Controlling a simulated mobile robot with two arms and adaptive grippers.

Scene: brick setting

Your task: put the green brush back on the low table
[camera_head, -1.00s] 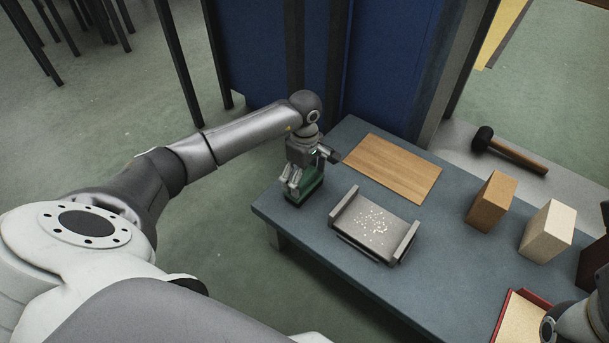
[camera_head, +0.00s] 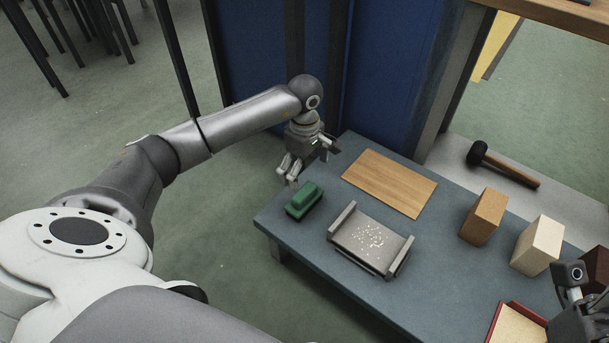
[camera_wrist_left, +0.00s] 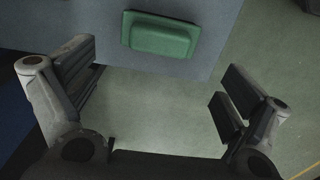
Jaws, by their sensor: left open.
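The green brush (camera_head: 304,200) lies on the low table (camera_head: 300,240), close to its left corner. In the left wrist view the brush (camera_wrist_left: 161,34) rests on the grey tabletop near its edge, ahead of the fingers and not between them. My left gripper (camera_head: 287,172) is open and empty, just behind and above the brush, apart from it. Its spread fingers show in the left wrist view (camera_wrist_left: 160,95) with bare floor between them. My right gripper (camera_head: 570,285) shows only in part at the right edge; its fingers are not clear.
A grey tray with white bits (camera_head: 370,240) stands right of the brush, with a wooden board (camera_head: 390,183) behind it. A brown block (camera_head: 483,216) and a cream block (camera_head: 538,246) stand further right. A mallet (camera_head: 503,165) lies beyond the table. A red-edged tray (camera_head: 507,323) is at the front right.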

